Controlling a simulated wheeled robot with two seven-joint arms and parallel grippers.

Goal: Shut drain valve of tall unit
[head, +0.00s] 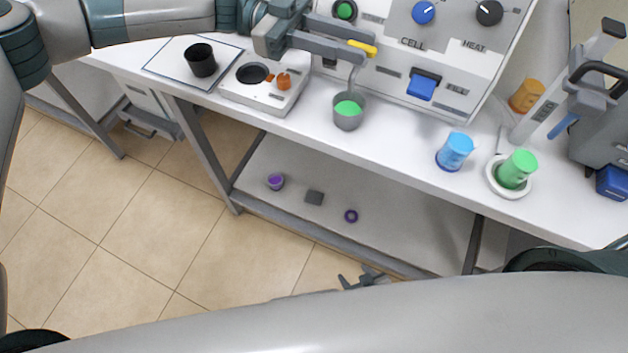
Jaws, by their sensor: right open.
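The tall unit (380,70) is the light grey panel at the top centre, with a blue knob, a dark knob and a blue switch. Its yellow valve lever (363,48) sticks out low on the left of the panel, above a thin spout. My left gripper (368,52) is at the lever, its two fingers apart with the lever between or just beside their tips. Whether they grip it, I cannot tell. A grey cup (348,119) with green content stands under the spout. My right gripper (364,279) is open and empty, low in front of the bench, partly hidden by my arm.
The white bench (405,165) holds a small tester (232,93) and black cup (201,61) at left. At right stand a blue cup (455,152), a green cup (517,169) on a white dish and an orange cup (527,96). Small purple items lie on the lower shelf (400,235).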

